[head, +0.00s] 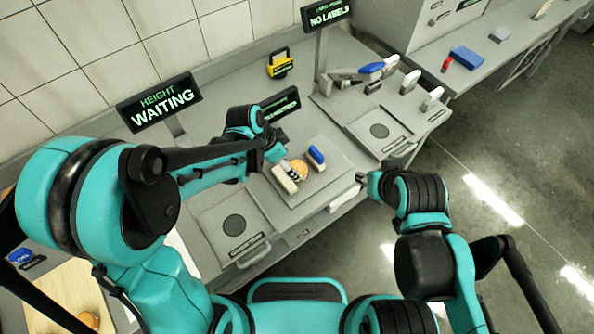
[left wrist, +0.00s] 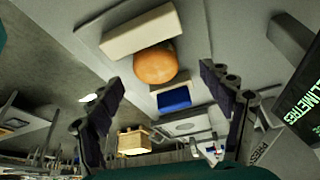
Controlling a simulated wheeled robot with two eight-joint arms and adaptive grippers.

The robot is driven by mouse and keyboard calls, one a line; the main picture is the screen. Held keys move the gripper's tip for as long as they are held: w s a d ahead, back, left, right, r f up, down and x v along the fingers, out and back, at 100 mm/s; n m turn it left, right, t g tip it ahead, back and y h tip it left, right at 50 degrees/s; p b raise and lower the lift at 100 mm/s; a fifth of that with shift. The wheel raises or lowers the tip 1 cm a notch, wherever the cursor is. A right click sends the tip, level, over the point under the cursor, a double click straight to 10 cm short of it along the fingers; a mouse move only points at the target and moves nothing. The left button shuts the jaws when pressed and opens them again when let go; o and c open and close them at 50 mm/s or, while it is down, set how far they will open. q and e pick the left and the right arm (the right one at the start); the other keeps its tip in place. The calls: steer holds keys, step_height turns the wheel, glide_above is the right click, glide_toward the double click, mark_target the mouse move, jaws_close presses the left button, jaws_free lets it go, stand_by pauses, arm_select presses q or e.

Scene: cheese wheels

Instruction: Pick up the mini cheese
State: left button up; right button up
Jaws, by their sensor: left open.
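The mini cheese, a small round orange wheel (head: 300,168), sits on the grey plate between a cream block and a blue-faced block. In the left wrist view the mini cheese (left wrist: 156,66) lies ahead of the fingertips, roughly centred. The cream block (left wrist: 138,31) is right against or very close to its far side, and the blue-faced block (left wrist: 173,98) is on its near side. My left gripper (head: 287,166) is open, with its fingers apart over the plate beside the cheese. My right gripper (head: 364,179) hangs right of the plate; its jaw state is unclear.
The cream block (head: 285,178) and blue block (head: 316,155) flank the cheese closely. A "HEIGHT WAITING" sign (head: 160,101) and a small dark display (head: 279,104) stand behind. A yellow device (head: 280,64) is at the wall. Another round orange item (head: 89,319) lies on a wooden board at lower left.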

mark_target(296, 168)
arm_select(q)
steer(key=x, duration=0.1)
steer(key=b+x, duration=0.1)
steer(key=x, duration=0.3)
steer(key=shift+s+d+b, duration=0.1)
steer(key=shift+s+b, duration=0.15)
steer(key=shift+b, duration=0.15)
steer(key=c, duration=1.3)
steer(key=shift+r, duration=0.15)
